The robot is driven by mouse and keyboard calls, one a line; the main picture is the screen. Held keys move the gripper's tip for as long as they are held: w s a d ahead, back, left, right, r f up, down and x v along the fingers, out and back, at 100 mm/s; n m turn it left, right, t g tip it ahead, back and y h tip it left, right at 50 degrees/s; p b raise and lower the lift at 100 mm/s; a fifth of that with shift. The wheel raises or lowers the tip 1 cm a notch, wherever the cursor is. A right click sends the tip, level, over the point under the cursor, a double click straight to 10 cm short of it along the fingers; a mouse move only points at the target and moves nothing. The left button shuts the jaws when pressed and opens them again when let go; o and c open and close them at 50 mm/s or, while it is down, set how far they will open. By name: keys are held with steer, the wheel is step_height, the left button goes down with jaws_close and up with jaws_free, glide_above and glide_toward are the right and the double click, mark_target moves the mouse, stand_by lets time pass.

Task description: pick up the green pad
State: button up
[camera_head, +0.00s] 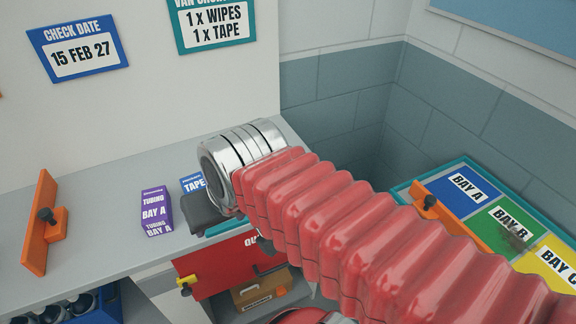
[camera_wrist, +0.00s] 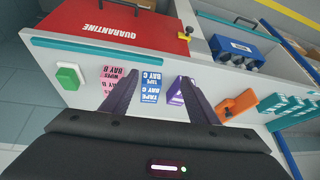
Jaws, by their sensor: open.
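The green pad (camera_wrist: 68,76) is a small green block with a pale edge. It lies on the light grey counter (camera_wrist: 215,84) at the left of the wrist view, near the teal strip. In the head view I cannot see it; my red-sleeved arm covers part of the counter. My gripper (camera_wrist: 159,76) is open, its two dark fingers pointing toward the boxes on the counter. The pad is to the left of both fingers, apart from them. Nothing is clearly held between the fingers.
A pink box (camera_wrist: 112,80), a blue tape box (camera_wrist: 151,87) and a purple tubing box (camera_head: 156,212) stand near the fingers. An orange bracket (camera_head: 42,225) stands left on the counter. A red quarantine bin (camera_wrist: 120,25) adjoins the counter. A coloured bay tray (camera_head: 455,220) lies right.

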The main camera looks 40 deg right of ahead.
steer(key=shift+o, duration=0.4)
steer(key=w+d+r+m, duration=0.1)
steer(key=w+d+m, duration=0.3)
steer(key=m, duration=0.5)
steer(key=shift+w+d+m+g, duration=0.2)
steer(key=shift+d+m+g, duration=0.1)
steer(key=shift+d, duration=0.55)
steer(key=w+d+f+m, duration=0.1)
steer(key=w+d+m, duration=0.1)
steer(key=d+m, duration=1)
steer(key=w+d+m+h, duration=0.1)
steer(key=w+d+m, duration=0.2)
steer(key=d+m, duration=0.9)
steer(key=m, duration=0.3)
steer(key=shift+w+d+f+g, duration=0.15)
steer(key=shift+w+f+g, duration=0.15)
steer(key=shift+w+f, duration=0.1)
steer(key=shift+f, duration=0.1)
steer(key=x, duration=0.8)
steer(key=shift+f, duration=0.2)
steer(key=shift+w+f, duration=0.1)
